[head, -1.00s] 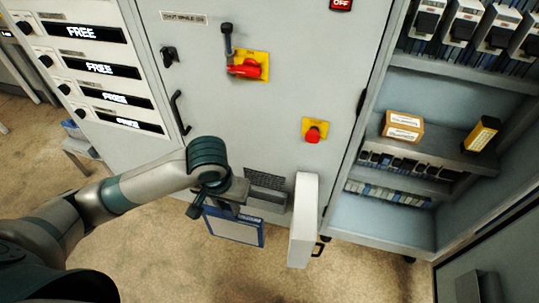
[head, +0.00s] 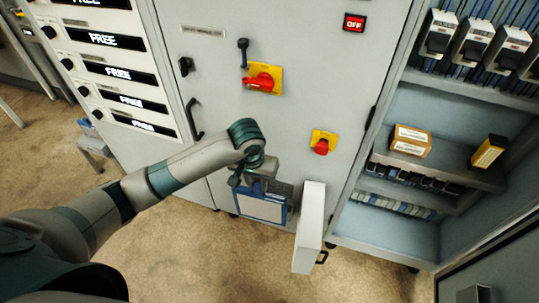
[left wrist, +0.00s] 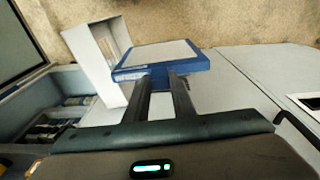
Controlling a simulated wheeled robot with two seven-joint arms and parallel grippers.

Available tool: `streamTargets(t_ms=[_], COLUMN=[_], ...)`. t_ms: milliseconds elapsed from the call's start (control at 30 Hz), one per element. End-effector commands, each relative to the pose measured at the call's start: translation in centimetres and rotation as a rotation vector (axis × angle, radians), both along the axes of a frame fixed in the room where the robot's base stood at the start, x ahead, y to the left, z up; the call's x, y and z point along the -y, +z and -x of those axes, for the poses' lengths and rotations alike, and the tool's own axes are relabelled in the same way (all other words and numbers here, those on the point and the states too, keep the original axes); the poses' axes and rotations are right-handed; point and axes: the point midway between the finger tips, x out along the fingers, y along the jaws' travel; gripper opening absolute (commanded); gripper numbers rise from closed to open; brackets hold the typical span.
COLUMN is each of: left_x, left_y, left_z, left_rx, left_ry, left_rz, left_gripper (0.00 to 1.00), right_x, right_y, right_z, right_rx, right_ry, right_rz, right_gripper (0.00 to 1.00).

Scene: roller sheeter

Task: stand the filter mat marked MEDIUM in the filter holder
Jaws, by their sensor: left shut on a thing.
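A flat filter mat with a blue frame and a pale panel (head: 258,208) is held by my left gripper (head: 257,184). In the left wrist view the two fingers (left wrist: 162,92) are shut on the mat's near blue edge, and the mat (left wrist: 165,55) reaches out beyond them. A small label on that edge is too small to read. In the head view the mat hangs in front of the low vent on the cabinet door, which looks like the filter holder (head: 284,188) and is mostly hidden. I cannot tell whether they touch. My right gripper is not in view.
A white open cover (head: 310,228) sticks out just right of the vent and also shows in the left wrist view (left wrist: 92,55). A red rotary switch (head: 264,82) and a red knob (head: 322,146) are above. The open cabinet on the right holds boxes (head: 410,141).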

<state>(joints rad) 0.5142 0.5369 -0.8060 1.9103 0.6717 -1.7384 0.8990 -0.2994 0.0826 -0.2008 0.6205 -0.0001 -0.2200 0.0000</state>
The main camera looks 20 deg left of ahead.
Motion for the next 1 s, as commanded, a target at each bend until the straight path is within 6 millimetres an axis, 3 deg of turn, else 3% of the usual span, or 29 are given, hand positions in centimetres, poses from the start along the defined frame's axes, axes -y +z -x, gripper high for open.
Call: streamTargets(t_ms=[33, 200, 400, 600, 1000], left_x=[0.2, 0.3, 0.1, -0.2, -0.4], left_y=[0.3, -0.9, -2.6, -4.0, -4.6], left_z=[-1.6, -6.4, -10.6, -12.5, -13.1], left_rx=[-0.001, 0.002, -0.002, -0.007, -0.009], left_ry=[0.005, -0.001, -0.02, -0.042, -0.05], left_rz=[0.002, 0.002, -0.009, -0.022, -0.029], left_gripper=[0.0, 0.0, 0.0, 0.0, 0.0], right_x=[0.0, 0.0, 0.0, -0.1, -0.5], right_y=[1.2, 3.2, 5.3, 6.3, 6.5], right_z=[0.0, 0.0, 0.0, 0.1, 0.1], right_rx=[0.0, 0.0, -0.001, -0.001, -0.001], right_ry=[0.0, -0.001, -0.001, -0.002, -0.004], right_rz=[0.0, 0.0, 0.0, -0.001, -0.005], right_gripper=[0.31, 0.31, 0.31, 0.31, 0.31])
